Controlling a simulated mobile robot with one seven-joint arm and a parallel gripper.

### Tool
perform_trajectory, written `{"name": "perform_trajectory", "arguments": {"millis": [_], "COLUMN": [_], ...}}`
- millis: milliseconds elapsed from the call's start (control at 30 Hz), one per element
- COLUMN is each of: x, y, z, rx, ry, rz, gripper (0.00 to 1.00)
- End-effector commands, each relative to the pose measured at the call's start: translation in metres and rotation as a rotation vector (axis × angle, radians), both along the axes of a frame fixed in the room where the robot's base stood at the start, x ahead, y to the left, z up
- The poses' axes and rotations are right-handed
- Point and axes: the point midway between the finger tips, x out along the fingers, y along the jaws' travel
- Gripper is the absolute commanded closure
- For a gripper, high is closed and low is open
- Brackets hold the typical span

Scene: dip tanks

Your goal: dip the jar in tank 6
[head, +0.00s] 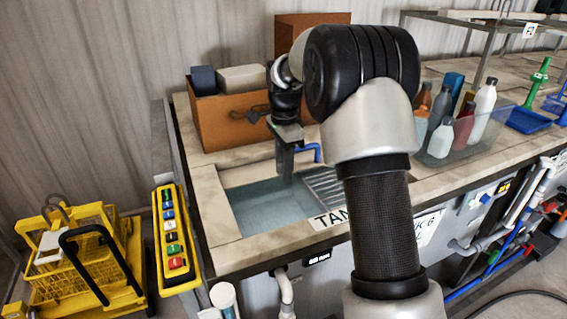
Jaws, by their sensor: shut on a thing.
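A tank (265,208) with blue-green liquid is set into the counter below my gripper.
A brown box (232,128) stands behind the tank. Right of my arm, a clear tray (462,150) holds several bottles. A yellow button panel (174,238) is at the counter's left edge. A yellow basket (85,262) stands at far left. A ribbed drainer (326,185) adjoins the liquid.

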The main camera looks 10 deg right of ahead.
Motion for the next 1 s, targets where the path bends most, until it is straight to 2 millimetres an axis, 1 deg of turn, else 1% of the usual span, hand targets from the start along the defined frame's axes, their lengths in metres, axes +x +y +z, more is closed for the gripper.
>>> {"name": "perform_trajectory", "arguments": {"millis": [133,200,1000], "x": [-0.001,0.000,0.000], "y": [0.000,0.000,0.000], "z": [-0.016,-0.027,-0.106], "rx": [0.001,0.001,0.000], "ry": [0.002,0.000,0.000], "rz": [0.001,0.002,0.002], "gripper": [0.92,0.92,0.92]}}
